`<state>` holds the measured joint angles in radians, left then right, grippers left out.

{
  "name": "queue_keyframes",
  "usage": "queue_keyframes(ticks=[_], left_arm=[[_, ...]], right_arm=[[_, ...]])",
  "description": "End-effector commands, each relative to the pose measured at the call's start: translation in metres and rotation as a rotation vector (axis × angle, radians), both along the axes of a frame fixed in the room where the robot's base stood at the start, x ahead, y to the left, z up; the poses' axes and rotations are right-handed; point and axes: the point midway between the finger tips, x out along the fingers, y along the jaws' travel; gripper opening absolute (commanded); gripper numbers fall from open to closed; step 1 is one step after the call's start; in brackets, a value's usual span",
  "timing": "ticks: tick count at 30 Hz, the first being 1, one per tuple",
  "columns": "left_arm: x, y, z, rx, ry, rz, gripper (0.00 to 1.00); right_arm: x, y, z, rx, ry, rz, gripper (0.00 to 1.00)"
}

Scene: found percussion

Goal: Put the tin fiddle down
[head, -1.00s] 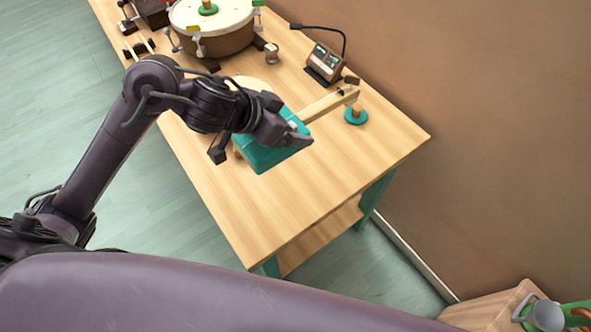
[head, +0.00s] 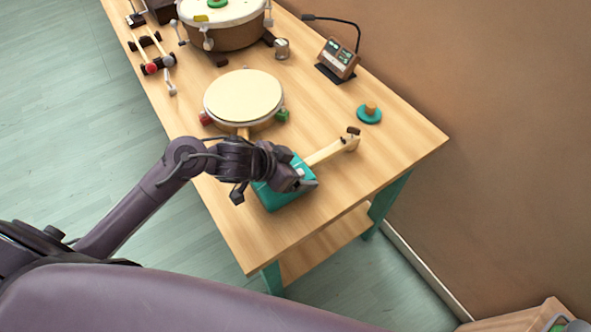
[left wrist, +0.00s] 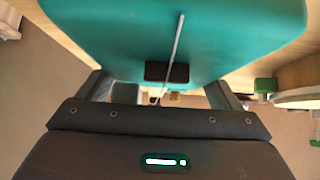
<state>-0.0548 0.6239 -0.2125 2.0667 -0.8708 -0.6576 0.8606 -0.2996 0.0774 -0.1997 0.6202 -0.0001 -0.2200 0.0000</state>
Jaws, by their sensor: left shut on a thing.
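The tin fiddle (head: 277,200) has a teal box body and a pale wooden neck that points up and right in the head view. It is over the near end of the wooden table (head: 400,150). I cannot tell whether it touches the tabletop. My left gripper (head: 304,182) is shut on the fiddle and hides part of its body. In the left wrist view the teal body (left wrist: 110,35) fills the top, with a string and a dark block on it. My right gripper is not in view.
A hand drum (head: 243,95) lies just behind the fiddle. The table's near right corner is bare.

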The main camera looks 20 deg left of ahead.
Motion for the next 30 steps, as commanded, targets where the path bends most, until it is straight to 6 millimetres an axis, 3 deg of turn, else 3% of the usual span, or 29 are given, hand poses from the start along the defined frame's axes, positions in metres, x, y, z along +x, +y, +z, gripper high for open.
queue_keyframes(ticks=[12,13,16,23,30], left_arm=[[0.001,0.0,-0.005,-0.002,-0.002,0.0,0.55],[0.0,0.0,-0.006,-0.001,-0.001,0.0,0.89],[0.0,0.0,-0.005,-0.001,-0.001,0.0,1.0],[0.0,0.0,-0.004,0.0,-0.001,0.001,1.0],[-0.016,0.013,0.02,0.004,-0.002,-0.001,1.0]], right_arm=[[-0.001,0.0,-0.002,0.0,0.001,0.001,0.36],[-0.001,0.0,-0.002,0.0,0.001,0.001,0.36],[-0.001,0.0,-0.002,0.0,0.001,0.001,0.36],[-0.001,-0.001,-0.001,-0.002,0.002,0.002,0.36],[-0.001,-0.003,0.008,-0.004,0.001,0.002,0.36]])
